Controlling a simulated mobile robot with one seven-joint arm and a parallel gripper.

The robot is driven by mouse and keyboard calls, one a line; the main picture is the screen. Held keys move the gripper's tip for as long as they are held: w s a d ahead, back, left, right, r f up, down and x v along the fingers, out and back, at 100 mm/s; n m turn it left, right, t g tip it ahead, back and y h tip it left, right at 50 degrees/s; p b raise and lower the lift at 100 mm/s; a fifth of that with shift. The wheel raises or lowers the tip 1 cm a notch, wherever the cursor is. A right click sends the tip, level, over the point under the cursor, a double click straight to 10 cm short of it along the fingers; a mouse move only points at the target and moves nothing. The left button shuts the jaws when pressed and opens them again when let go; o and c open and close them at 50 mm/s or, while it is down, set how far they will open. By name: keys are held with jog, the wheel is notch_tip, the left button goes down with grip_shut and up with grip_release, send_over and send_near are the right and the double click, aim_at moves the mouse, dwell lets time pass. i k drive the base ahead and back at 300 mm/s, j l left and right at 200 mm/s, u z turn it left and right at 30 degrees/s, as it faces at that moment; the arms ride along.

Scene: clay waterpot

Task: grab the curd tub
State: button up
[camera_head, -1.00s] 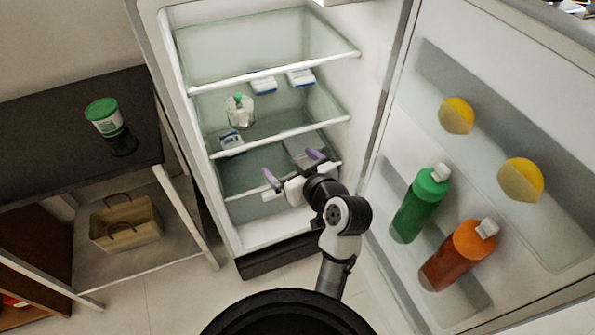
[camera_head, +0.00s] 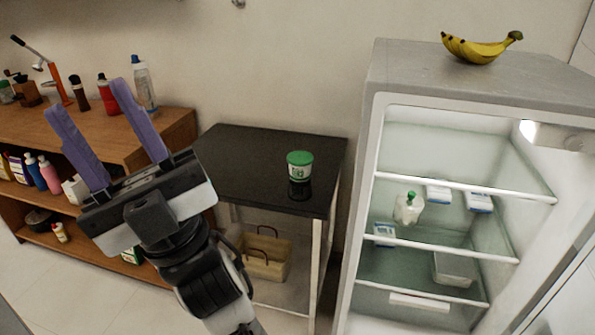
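The curd tub (camera_head: 299,166) is a small white tub with a green lid and green print. It stands upright near the right end of the dark tabletop (camera_head: 245,160), with its reflection below it. My gripper (camera_head: 105,112) is at the left of the view, raised, with its two purple fingers wide apart. It is empty and well to the left of the tub, not touching it.
The open fridge (camera_head: 368,200) stands right of the table, with a bottle (camera_head: 408,208) and several packs inside and bananas (camera_head: 480,47) on top. A wooden shelf unit (camera_head: 180,132) with bottles is at left. A basket (camera_head: 266,257) sits under the table.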

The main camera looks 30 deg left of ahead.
aim_at(300, 162)
jog(key=u, duration=1.25)
jog(key=i+j+u, duration=0.15)
jog(key=i, duration=0.25)
jog(key=i+j+u, duration=0.15)
jog(key=i, duration=0.3)
